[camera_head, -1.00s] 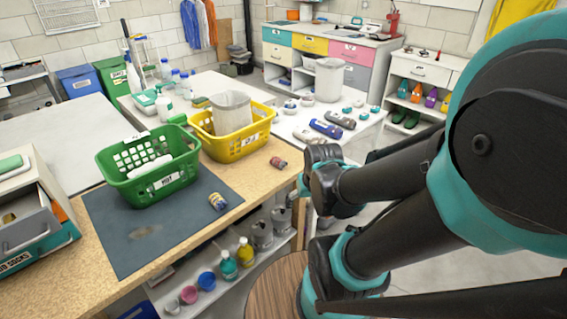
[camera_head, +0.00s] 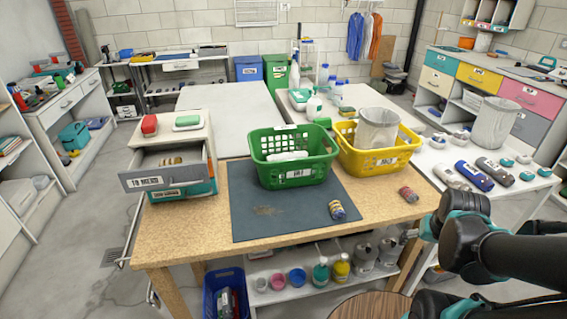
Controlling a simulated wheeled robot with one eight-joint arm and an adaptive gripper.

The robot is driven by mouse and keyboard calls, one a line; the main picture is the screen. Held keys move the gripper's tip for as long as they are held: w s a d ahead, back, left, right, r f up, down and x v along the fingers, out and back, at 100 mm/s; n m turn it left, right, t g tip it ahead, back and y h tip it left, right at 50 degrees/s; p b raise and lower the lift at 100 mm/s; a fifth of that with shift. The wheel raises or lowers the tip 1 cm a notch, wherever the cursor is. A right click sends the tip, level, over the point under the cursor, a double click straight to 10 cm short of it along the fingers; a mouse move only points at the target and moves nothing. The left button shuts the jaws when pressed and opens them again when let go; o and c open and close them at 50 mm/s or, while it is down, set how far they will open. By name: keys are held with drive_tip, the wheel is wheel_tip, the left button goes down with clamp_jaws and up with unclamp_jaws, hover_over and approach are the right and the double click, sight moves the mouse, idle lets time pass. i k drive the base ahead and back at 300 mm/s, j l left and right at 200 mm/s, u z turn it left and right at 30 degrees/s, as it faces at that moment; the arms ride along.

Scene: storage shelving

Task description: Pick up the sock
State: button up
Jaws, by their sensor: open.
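A small rolled sock (camera_head: 338,210), blue and yellow, lies on the dark mat in front of the green basket. A second rolled bundle (camera_head: 408,194), reddish and grey, lies on the bare wood to the right of the mat. Another rolled item (camera_head: 171,160) shows in the open drawer at left. My gripper (camera_head: 408,237) shows only small at the end of my dark and teal arm, by the table's right front edge. It is open, apart from both rolls, to the right of the sock and lower in the picture; its fingers are barely visible.
The green basket (camera_head: 264,147) holds a white item. The yellow basket (camera_head: 414,157) holds a grey bin. The drawer unit (camera_head: 202,145) stands at the table's left. Bottles and cups sit on the shelf below. The mat's (camera_head: 243,218) left front is clear.

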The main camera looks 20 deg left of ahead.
sight(335, 208)
drive_tip(key=k+l+u, duration=0.1)
drive_tip(key=u, duration=0.25)
drive_tip(key=k+l+u, duration=0.1)
drive_tip(key=u, duration=0.3)
drive_tip(key=k+l+u, duration=0.1)
drive_tip(key=u, duration=0.25)
drive_tip(key=i+u, duration=0.35)
drive_tip(key=k+z, duration=0.2)
drive_tip(key=k, duration=0.15)
drive_tip(key=i+z, duration=0.3)
drive_tip(key=j+z, duration=0.15)
drive_tip(key=z, duration=0.15)
drive_tip(key=k+j+u, duration=0.25)
drive_tip(key=u, duration=0.15)
drive_tip(key=k+j+u, duration=0.3)
drive_tip(key=u, duration=0.15)
